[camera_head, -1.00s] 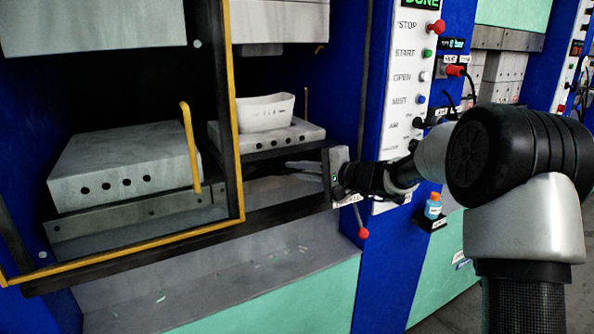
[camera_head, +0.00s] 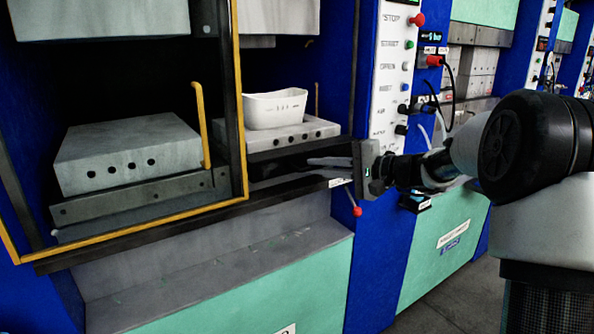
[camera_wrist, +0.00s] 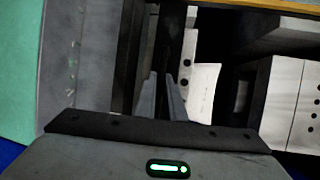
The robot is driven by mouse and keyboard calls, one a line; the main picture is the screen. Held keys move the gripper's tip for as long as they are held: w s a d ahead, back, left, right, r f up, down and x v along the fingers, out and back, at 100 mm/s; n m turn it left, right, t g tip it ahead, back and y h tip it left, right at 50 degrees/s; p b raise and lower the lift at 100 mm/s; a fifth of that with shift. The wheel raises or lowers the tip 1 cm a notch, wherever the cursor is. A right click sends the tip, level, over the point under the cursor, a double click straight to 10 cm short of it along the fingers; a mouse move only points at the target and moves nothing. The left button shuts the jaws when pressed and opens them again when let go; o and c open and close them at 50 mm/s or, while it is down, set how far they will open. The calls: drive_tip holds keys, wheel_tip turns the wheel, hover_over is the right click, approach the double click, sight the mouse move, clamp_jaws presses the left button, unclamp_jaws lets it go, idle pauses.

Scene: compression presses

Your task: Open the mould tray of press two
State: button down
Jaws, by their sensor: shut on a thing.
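The press in front of me has a grey lower mould block (camera_head: 285,137) with a row of holes, and a white tub (camera_head: 274,108) stands on it. A dark mould tray (camera_head: 270,166) lies under this block. My gripper (camera_head: 315,161) reaches in from the right, at the tray's front, below the block. In the wrist view, my gripper's fingers (camera_wrist: 162,80) close on a dark bar (camera_wrist: 170,45) at the tray front. The exact contact is small and dark. I cannot read a press number.
A yellow-framed guard (camera_head: 241,120) with a yellow handle (camera_head: 202,125) covers the left opening and another grey block (camera_head: 130,155). A button panel (camera_head: 393,70) and cables stand right of the opening. A red-tipped lever (camera_head: 357,211) hangs below my gripper. A grey ledge (camera_head: 220,245) runs below.

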drive_tip(key=s+d+b, duration=0.2)
drive_tip(key=s+d, duration=0.5)
drive_tip(key=s, duration=0.3)
drive_tip(key=s+d+b, duration=0.3)
drive_tip(key=s+d, duration=0.3)
drive_tip(key=s, duration=0.4)
drive_tip(key=shift+d+f+b, duration=0.2)
drive_tip(key=shift+d+b, duration=0.15)
drive_tip(key=shift+d, duration=0.05)
drive_tip(key=c, duration=1.9)
unclamp_jaws()
drive_tip(key=shift+c, duration=0.2)
drive_tip(key=shift+o, duration=0.5)
drive_tip(key=shift+r, duration=0.1)
drive_tip(key=p+v, duration=0.3)
drive_tip(key=v, duration=1.4)
drive_tip(key=shift+s+d+r, duration=0.1)
drive_tip(key=shift+d, duration=0.05)
